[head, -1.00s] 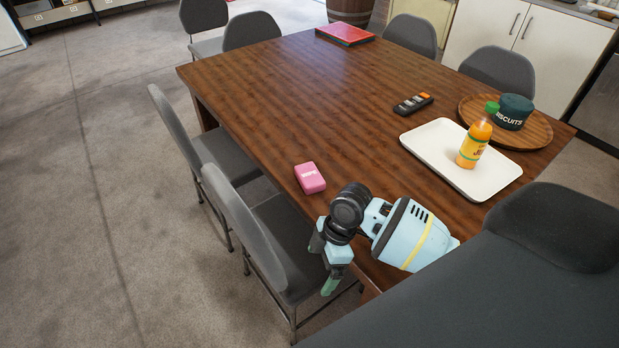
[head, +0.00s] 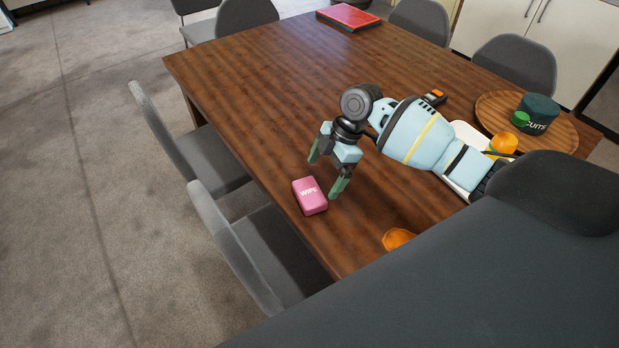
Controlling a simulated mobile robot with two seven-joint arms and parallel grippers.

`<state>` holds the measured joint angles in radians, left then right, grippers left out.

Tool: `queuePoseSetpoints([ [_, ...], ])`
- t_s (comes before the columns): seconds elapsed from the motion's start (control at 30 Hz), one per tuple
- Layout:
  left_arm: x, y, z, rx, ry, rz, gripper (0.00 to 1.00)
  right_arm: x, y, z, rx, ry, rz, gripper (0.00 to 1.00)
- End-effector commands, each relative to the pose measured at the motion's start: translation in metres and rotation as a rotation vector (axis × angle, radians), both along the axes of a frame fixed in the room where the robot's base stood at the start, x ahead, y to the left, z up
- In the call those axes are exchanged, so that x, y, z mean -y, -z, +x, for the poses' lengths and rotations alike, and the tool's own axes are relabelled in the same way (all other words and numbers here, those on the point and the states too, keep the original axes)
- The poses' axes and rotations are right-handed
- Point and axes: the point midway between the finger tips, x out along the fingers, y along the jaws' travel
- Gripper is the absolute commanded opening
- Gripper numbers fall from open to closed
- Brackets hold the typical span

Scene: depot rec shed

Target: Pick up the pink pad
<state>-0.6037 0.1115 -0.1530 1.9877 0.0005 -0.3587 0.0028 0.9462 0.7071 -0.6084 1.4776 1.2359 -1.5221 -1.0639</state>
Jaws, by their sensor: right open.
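The pink pad (head: 310,197), a small rounded block with white lettering, lies on the wooden table (head: 270,90) near its left edge. My right gripper (head: 326,173) is open and empty in the head view, its green-tipped fingers pointing down. It is just above and to the right of the pad in the picture, and the pad is not between the fingers. I cannot tell its exact height above the table. My left gripper is not in view.
A white tray (head: 467,130) and an orange bottle (head: 503,143) are partly hidden by my right arm. A round wooden tray (head: 560,132) holds a dark tin (head: 537,110). An orange object (head: 398,238) lies near the front. Chairs (head: 190,150) line the left edge; the table's far middle is clear.

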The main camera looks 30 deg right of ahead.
Motion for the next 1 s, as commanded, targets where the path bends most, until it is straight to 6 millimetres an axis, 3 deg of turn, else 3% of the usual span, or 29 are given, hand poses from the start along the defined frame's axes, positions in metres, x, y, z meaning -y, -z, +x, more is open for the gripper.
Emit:
queuePoseSetpoints([
  [0.37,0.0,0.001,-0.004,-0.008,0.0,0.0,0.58,-0.001,0.003,0.0,-0.002,0.0,0.0,1.0],
  [0.6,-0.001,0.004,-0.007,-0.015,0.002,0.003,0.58,-0.009,0.023,0.0,-0.003,0.0,0.0,1.0],
  [0.83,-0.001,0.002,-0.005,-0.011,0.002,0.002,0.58,-0.013,0.03,0.001,-0.001,0.001,0.0,1.0],
  [1.0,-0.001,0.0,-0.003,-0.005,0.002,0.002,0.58,-0.021,0.052,0.004,-0.002,0.0,0.0,1.0],
])
